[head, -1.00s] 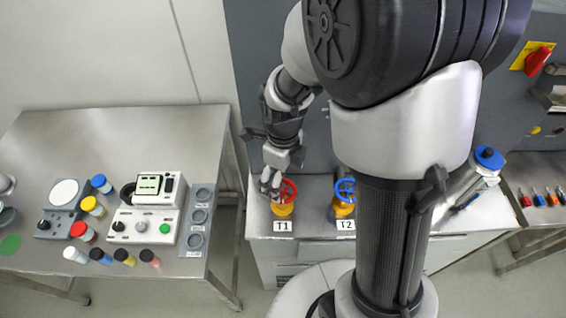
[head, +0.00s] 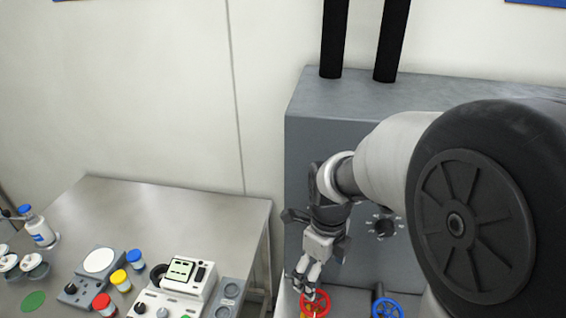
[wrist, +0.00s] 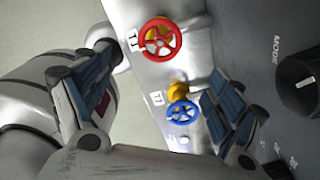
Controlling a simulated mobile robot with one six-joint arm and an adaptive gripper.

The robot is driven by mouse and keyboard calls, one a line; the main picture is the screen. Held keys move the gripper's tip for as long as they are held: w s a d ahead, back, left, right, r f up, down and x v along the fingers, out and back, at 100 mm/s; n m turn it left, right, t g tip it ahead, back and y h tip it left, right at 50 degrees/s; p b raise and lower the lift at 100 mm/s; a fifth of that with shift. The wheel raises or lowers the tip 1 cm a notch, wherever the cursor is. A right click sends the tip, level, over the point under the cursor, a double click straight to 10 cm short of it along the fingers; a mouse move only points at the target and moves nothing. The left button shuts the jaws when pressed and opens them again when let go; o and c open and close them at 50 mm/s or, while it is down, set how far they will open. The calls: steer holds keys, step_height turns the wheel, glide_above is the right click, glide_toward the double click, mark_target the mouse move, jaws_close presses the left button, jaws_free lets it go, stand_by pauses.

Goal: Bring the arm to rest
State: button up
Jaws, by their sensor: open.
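My gripper (head: 308,284) hangs at the end of my arm, in front of the grey cabinet, close to the red valve wheel (head: 315,302). In the wrist view my gripper (wrist: 165,110) is open, its two fingers wide apart with nothing held between them. The red wheel (wrist: 160,39) shows there past the fingers, on a yellow body. The blue valve wheel (wrist: 182,112) lies between the fingers in the picture, beyond them. The blue wheel also shows at the bottom of the head view (head: 387,308). I cannot tell whether a finger touches the red wheel.
A grey cabinet (head: 340,130) with a dark knob (head: 384,228) stands behind my gripper; the knob (wrist: 298,84) is large in the wrist view. A steel table (head: 190,215) at left bears an instrument box (head: 178,290), colour-lidded jars and a bottle (head: 38,227).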

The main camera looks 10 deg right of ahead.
steer(key=s+r+n+t+b, duration=0.2)
steer(key=s+n, duration=0.5)
steer(key=n, duration=0.7)
steer(key=s+r+n+t+b, duration=0.2)
steer(key=s+r+n, duration=0.3)
steer(key=n, duration=0.8)
steer(key=s, duration=0.3)
steer(key=shift+s+r+n+t, duration=0.2)
steer(key=shift+n+t, duration=0.1)
steer(key=shift+n, duration=0.1)
steer(key=shift+c, duration=0.6)
